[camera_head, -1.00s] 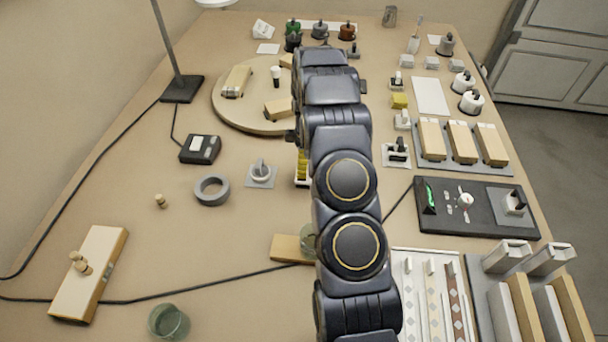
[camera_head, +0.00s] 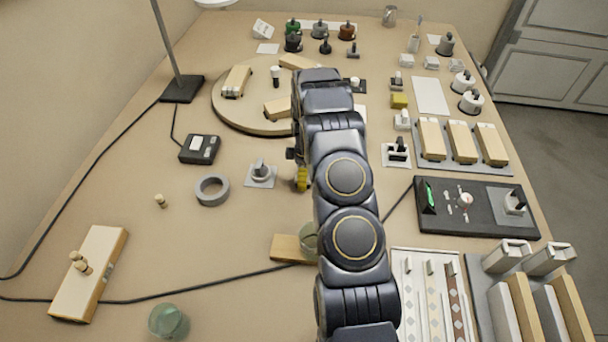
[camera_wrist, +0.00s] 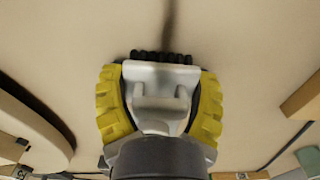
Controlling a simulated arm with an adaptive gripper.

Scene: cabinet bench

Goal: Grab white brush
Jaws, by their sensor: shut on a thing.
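The white brush (camera_wrist: 158,82) is in the wrist view, with a row of black bristles at its top. My gripper (camera_wrist: 160,105) is shut on it, with one yellow ridged finger against each side. Its lower part is hidden by the dark gripper body. In the head view, one yellow finger of my gripper (camera_head: 302,179) shows at the left of my arm, over the middle of the bench. My arm hides the brush there.
A grey ring (camera_head: 212,202) and a small plate with a knob (camera_head: 261,175) lie left of my gripper. A round wooden board (camera_head: 232,112) with blocks is behind it. A wooden block (camera_head: 288,248) lies nearer.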

